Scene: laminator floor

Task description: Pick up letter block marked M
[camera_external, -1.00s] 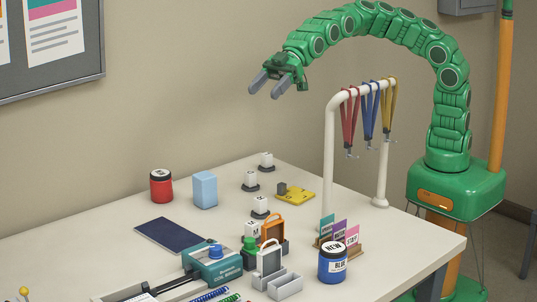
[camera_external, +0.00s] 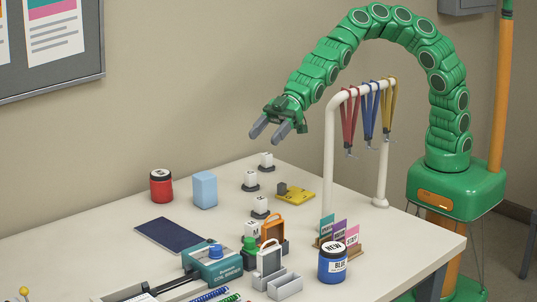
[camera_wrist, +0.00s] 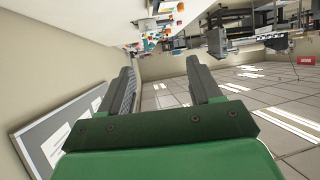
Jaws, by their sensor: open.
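My gripper (camera_external: 267,135) is open and empty in the air above the far end of the table, near the farthest block in the picture. In the wrist view my gripper (camera_wrist: 162,82) has its fingers apart with nothing between them.
A white rack (camera_external: 329,150) with hanging lanyards stands right of the blocks. A red jar (camera_external: 161,187), blue block (camera_external: 204,190), yellow piece (camera_external: 296,196), orange frame (camera_external: 273,230) and blue jar (camera_external: 333,265) are also on the table (camera_external: 395,250).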

